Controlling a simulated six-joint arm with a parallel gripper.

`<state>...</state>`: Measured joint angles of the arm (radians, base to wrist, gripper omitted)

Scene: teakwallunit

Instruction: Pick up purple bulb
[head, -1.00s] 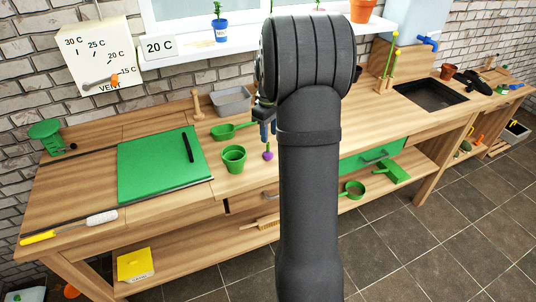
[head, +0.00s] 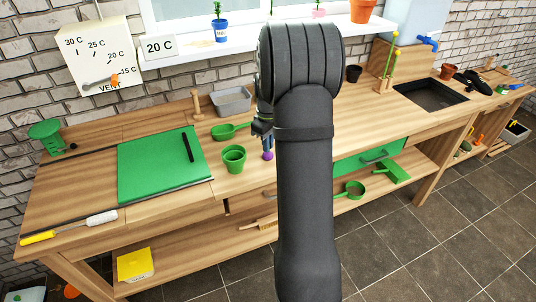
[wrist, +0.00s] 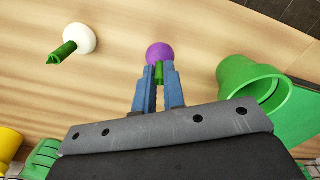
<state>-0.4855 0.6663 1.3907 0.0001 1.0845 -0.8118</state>
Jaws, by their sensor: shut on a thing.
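The purple bulb (wrist: 160,53) is a round ball with a green stem. In the wrist view it sits at the tips of my gripper (wrist: 158,75), whose blue fingers are closed on the green stem. In the head view the bulb (head: 268,155) shows just below my gripper (head: 265,138), right of a green pot, with my arm hiding the area to its right. I cannot tell whether the bulb touches the worktop.
A white bulb (wrist: 79,38) with a green stem is on the left. A green scoop (head: 228,131) and a grey tray (head: 233,100) are behind the green pot (head: 234,158).

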